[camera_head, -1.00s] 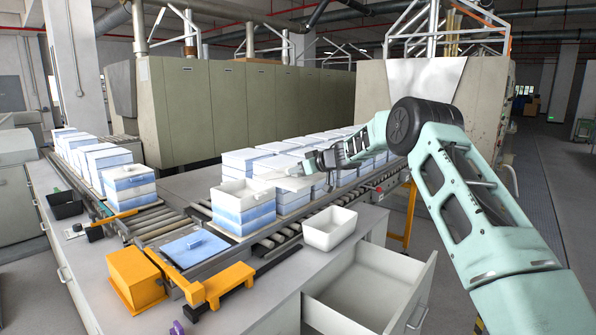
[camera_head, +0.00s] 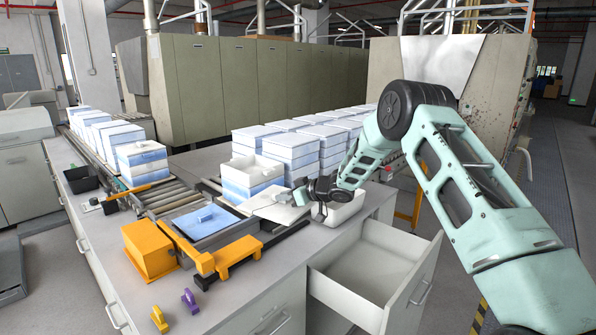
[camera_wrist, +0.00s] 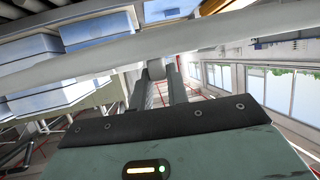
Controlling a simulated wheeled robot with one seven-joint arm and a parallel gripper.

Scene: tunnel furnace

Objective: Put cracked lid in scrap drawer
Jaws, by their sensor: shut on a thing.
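The white lid (camera_head: 278,211) is a flat plate held by my gripper (camera_head: 303,194), off the stacks and above the bench edge of the conveyor. No crack can be made out. In the wrist view the lid (camera_wrist: 100,66) shows edge-on as a long pale strip across the fingers, with its knob (camera_wrist: 156,70) between them. The open scrap drawer (camera_head: 413,284) stands out from the bench at lower right of the gripper, and looks empty inside.
A white bin (camera_head: 346,208) stands just right of the gripper, partly hidden by it. An open-topped box stack (camera_head: 252,176) is behind the lid. A blue lid (camera_head: 206,220) lies beside an orange block (camera_head: 149,249) and an orange clamp (camera_head: 226,258). Purple and yellow pieces lie in front.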

